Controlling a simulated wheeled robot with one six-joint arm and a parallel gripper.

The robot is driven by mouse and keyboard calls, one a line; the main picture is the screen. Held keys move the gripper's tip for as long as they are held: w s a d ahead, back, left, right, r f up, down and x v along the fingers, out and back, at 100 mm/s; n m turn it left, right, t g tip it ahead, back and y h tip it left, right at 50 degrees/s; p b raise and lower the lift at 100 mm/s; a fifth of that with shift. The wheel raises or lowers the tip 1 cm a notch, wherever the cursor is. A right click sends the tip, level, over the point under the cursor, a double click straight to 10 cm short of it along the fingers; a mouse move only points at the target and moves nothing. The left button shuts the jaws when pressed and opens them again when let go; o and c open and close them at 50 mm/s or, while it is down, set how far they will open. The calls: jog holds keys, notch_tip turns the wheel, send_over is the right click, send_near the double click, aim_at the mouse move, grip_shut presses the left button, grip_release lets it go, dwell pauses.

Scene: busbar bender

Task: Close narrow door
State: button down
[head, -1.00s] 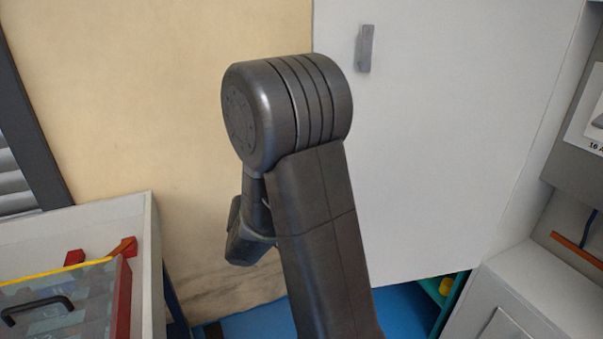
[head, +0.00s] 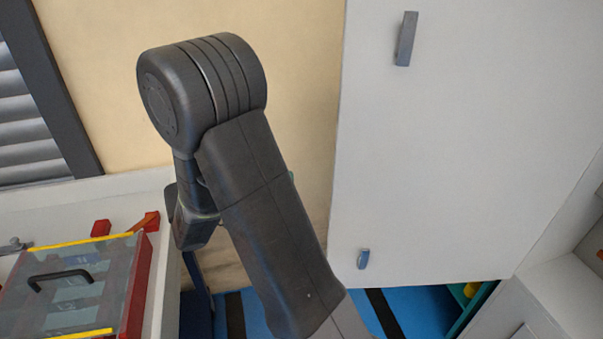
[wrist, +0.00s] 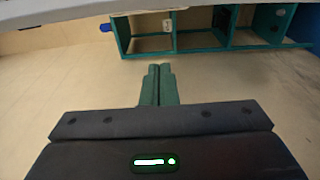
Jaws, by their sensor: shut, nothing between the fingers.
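A tall white door panel (head: 450,130), which I take to be the narrow door, fills the right half of the head view. It has a grey handle (head: 405,38) near its top left and a smaller blue-grey handle (head: 363,258) near its lower left corner. My arm stands left of the panel's left edge and hides most of my gripper there. In the wrist view my gripper (wrist: 159,68) shows its green fingers together, with nothing between them. A pale band crosses the top of that view, beyond the fingertips; I cannot tell whether it is the door.
A teal shelf (wrist: 195,40) with compartments stands beyond the fingers. At the left of the head view is a pale bench with a clear-lidded red box (head: 75,290) and black handle. A grey cabinet (head: 560,300) stands at lower right. Blue floor (head: 425,312) shows below the panel.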

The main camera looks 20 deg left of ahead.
jog(key=p+x, duration=0.2)
jog(key=x, duration=0.8)
jog(key=shift+s+d+p, duration=0.1)
jog(key=shift+s+d, duration=0.15)
jog(key=shift+s, duration=0.45)
jog(key=shift+s+d+p, duration=0.1)
jog(key=shift+s+d, duration=0.15)
jog(key=shift+s, duration=0.45)
jog(key=shift+s+d+p, duration=0.1)
jog(key=shift+s+d, duration=0.1)
jog(key=shift+s, duration=0.5)
